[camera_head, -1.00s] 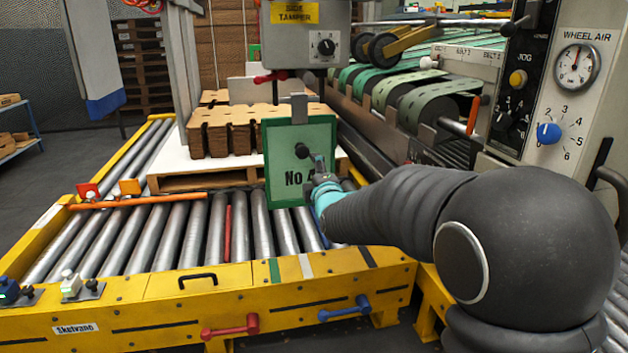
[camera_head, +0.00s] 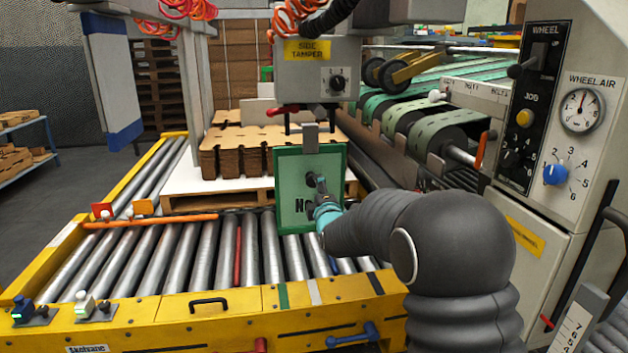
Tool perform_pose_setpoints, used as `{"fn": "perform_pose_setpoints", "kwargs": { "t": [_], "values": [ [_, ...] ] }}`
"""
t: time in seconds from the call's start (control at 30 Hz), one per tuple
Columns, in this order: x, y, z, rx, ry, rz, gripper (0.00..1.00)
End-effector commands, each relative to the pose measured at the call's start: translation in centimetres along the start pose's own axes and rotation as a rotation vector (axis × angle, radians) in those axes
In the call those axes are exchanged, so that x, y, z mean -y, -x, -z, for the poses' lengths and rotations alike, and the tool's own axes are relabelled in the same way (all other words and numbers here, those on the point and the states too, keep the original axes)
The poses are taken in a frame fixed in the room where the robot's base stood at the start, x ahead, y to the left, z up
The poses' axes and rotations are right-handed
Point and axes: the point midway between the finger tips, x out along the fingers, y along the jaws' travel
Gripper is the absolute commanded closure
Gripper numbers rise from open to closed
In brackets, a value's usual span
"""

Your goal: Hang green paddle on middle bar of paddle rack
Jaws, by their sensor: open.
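My gripper (camera_head: 316,186) is small in the head view, with dark open fingers and a teal wrist. It appears in front of a green panel (camera_head: 291,172), which shows part of dark lettering starting with "No". The panel stands upright below the side tamper box, with a grey tab (camera_head: 311,138) at its top. I cannot tell whether this panel is the green paddle, nor whether my fingers touch it. Nothing is clearly held. My gripper hides part of the lettering. I cannot clearly make out a paddle rack or its middle bar.
A roller conveyor (camera_head: 205,255) with a yellow frame (camera_head: 215,305) lies below. Brown blanks (camera_head: 235,155) are stacked on a pallet behind the panel. The side tamper box (camera_head: 318,75) hangs above. A control cabinet (camera_head: 540,215) stands at right. An orange bar (camera_head: 150,221) crosses the left rollers.

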Motion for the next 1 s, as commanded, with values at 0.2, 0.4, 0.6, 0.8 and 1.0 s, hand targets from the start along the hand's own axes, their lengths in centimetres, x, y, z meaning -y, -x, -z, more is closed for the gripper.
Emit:
{"fn": "perform_pose_setpoints", "kwargs": {
  "t": [0.2,0.4,0.6,0.8,1.0],
  "values": [
    [0.1,-1.9,0.0,0.0,0.0,0.0,0.25],
    [0.1,-3.6,0.0,0.0,0.0,0.0,0.25],
    [0.0,-5.1,0.0,0.0,0.0,0.0,0.25],
    [0.1,-6.0,0.0,0.0,0.0,0.0,0.25],
    [0.0,-6.2,0.0,0.0,0.0,-0.001,0.25]
  ]
}}
